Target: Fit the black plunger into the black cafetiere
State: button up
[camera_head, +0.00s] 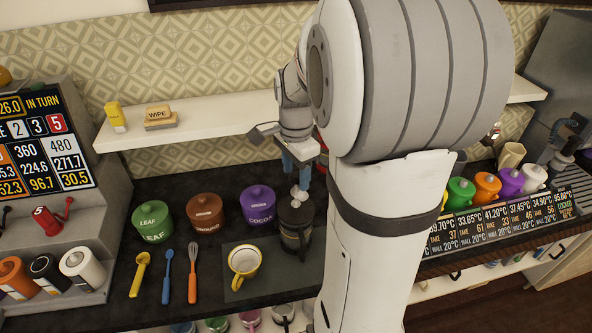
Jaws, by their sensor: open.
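The black cafetiere (296,236) stands upright on the dark worktop, at the right edge of a grey mat and just left of my arm. A pale knob and stem (299,193) show at its top. They look like the top of the black plunger, standing in or over the cafetiere's mouth; its lower part is hidden, so how deep it sits I cannot tell. My gripper (300,166) points down just above the knob, with its jaws open. Whether a finger touches the knob is too small to tell.
Leaf (152,222), brown (205,213) and cocoa (258,208) canisters stand close behind and left. A yellow cup (244,261) sits on the mat (240,288). A spoon, a blue utensil and a whisk (193,275) lie left. A white shelf (200,122) crosses behind my gripper.

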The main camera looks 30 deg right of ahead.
notch_tip(320, 180, up, 5)
jog(key=p, duration=0.3)
jog(key=shift+p, duration=0.4)
